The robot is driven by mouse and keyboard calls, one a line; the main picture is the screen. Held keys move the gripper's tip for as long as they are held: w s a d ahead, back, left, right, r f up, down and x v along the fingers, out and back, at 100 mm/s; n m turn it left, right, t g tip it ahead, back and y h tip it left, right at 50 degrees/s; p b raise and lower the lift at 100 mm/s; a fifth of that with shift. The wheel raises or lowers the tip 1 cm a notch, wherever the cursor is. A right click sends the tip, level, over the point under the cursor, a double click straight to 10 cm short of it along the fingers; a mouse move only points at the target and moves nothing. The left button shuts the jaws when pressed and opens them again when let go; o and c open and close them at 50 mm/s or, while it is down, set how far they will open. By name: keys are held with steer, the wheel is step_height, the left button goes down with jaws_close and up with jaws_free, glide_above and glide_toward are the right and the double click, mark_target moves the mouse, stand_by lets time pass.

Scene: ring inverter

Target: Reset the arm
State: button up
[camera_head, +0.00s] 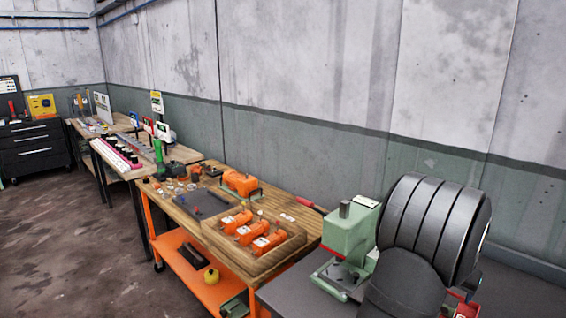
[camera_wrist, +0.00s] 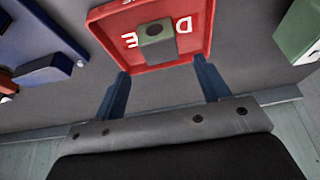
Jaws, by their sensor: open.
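My gripper (camera_wrist: 162,68) is open in the wrist view, its two blue fingers apart with nothing held between them. A red tray (camera_wrist: 195,45) with white letters lies just beyond the fingertips. A small green block with a round dark hole (camera_wrist: 155,33) sits on this tray, apart from the fingers. In the head view my dark ribbed arm fills the lower right and hides the gripper. A bit of red (camera_head: 466,309) shows beside the arm at the lower edge.
A blue tray (camera_wrist: 30,38) with a dark blue block is at left, and a green piece (camera_wrist: 300,35) is at right. A green press (camera_head: 350,235) stands left of my arm. Beyond is a wooden bench (camera_head: 285,258) with orange parts.

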steer(key=x, duration=0.8)
steer(key=shift+s+a, duration=0.1)
step_height(320, 180, up, 5)
steer(key=shift+f, duration=0.2)
steer(key=s+d+r, duration=0.4)
steer(key=s+d, duration=0.1)
steer(key=s, duration=0.4)
steer(key=s+d+r, duration=0.3)
steer(key=s+d, duration=0.1)
steer(key=s, duration=0.5)
steer(key=f, duration=0.9)
steer(key=shift+s+d, duration=0.3)
steer(key=shift+r, duration=0.1)
steer(key=shift+v, duration=1.45)
